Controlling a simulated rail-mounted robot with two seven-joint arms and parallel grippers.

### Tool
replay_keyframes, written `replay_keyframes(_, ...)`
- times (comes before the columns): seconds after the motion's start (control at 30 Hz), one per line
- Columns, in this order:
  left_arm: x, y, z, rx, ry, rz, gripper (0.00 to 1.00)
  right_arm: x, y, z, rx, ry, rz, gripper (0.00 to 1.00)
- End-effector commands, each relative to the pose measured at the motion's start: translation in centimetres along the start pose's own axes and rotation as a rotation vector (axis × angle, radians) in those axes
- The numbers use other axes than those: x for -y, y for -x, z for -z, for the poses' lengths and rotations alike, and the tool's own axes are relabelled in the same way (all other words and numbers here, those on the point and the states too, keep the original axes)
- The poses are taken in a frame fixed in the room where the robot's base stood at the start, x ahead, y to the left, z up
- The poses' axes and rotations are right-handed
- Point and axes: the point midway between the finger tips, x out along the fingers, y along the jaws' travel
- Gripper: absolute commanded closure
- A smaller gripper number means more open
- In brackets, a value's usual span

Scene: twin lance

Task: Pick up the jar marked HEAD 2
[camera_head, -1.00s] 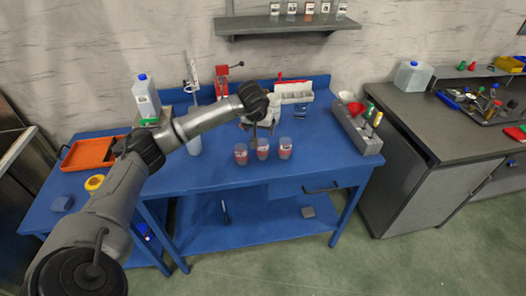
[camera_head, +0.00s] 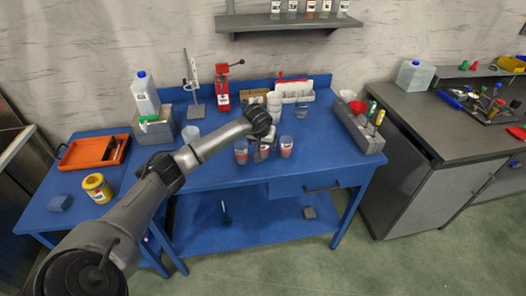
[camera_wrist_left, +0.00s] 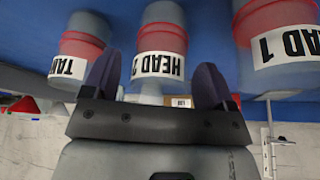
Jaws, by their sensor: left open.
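Three clear jars with red contents stand in a row at the bench front. In the left wrist view, upside down, the jar marked HEAD 2 (camera_wrist_left: 160,42) is in the middle, between the HEAD 1 jar (camera_wrist_left: 275,35) and a jar whose label starts TAI (camera_wrist_left: 78,45). In the head view, HEAD 1 (camera_head: 241,152) is on the left and the TAI jar (camera_head: 286,147) on the right; my arm partly hides the middle one. My left gripper (camera_wrist_left: 155,68) is open, its fingers either side of the HEAD 2 jar's near end. Contact cannot be told. My right gripper is out of view.
The blue bench (camera_head: 215,172) is clear in front of the jars. Behind them are white stacked cups (camera_head: 274,106) and a white bin rack (camera_head: 294,93). A grey caddy (camera_head: 357,130) stands right, a yellow tin (camera_head: 97,188) and orange tray (camera_head: 92,152) left.

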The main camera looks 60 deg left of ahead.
Motion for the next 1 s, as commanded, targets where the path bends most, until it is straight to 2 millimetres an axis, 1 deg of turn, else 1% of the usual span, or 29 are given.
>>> replay_keyframes(0.03,-0.1,-0.8,-0.1,0.002,0.002,-0.002,0.21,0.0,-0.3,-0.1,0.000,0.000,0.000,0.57)
replay_keyframes(0.2,-0.1,-1.9,0.0,-0.001,0.002,-0.002,0.21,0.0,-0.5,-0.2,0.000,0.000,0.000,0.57)
replay_keyframes(0.47,-0.1,-2.0,0.1,-0.002,0.000,0.000,0.21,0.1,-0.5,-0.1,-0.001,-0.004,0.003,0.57)
replay_keyframes(0.57,-0.1,-2.0,0.1,-0.001,0.000,0.000,0.29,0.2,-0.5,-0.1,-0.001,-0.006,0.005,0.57)
replay_keyframes(1.0,-0.1,-2.0,0.1,-0.001,0.000,0.000,0.71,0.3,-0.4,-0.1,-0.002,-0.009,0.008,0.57)
